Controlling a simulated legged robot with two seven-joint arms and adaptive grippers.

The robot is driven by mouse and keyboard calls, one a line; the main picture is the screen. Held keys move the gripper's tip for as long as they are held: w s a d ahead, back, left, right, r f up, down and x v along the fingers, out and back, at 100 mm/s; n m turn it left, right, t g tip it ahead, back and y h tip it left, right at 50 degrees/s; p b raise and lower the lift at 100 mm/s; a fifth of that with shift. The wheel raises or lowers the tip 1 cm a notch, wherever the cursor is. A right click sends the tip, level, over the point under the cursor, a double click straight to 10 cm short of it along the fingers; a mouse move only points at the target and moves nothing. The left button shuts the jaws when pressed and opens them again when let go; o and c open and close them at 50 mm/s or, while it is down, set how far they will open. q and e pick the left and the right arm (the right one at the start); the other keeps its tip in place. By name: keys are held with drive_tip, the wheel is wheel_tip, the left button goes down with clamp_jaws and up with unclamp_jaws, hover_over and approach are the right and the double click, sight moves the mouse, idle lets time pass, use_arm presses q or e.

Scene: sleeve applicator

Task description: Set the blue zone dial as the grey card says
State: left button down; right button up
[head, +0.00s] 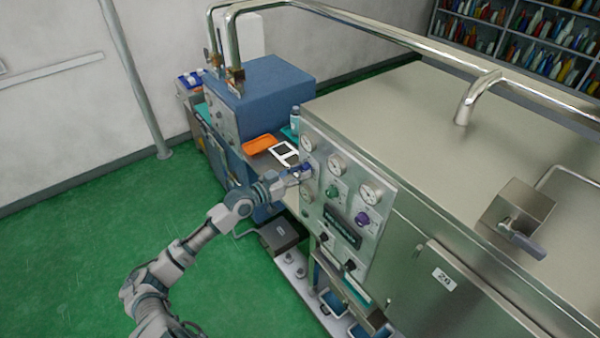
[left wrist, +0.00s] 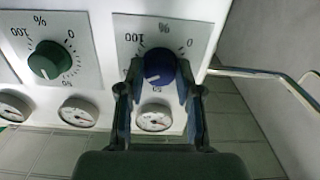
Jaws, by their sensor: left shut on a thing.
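The blue zone dial (left wrist: 160,65) sits on a white panel plate marked 0, 50, 100 and %. Its pale mark points down in the left wrist view, near the 50 and slightly to the 100 side. My left gripper (left wrist: 157,82) is shut on the dial, one finger on each side. In the head view this gripper (head: 304,172) is at the upper left of the control panel, and it largely covers the dial. I cannot make out a readable grey card. My right gripper is not in view.
A green dial (left wrist: 50,60) is beside the blue one, with gauges (left wrist: 154,117) close by. A purple dial (head: 362,218) is farther along the panel. A bent metal rail (left wrist: 265,75) is near the gripper. An orange tray (head: 260,144) lies on the bench behind.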

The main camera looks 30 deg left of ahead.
use_arm(q)
drive_tip(key=shift+f+m+b, duration=0.1)
drive_tip(key=shift+m+b, duration=0.6)
drive_tip(key=shift+b, duration=0.15)
drive_tip(key=c, duration=1)
unclamp_jaws()
drive_tip(key=shift+o, duration=1.2)
drive_tip(key=shift+w+a, duration=0.1)
drive_tip(key=shift+a, duration=0.05)
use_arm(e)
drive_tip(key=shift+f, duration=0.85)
use_arm(q)
drive_tip(key=shift+a, duration=0.1)
drive_tip(key=v, duration=1.2)
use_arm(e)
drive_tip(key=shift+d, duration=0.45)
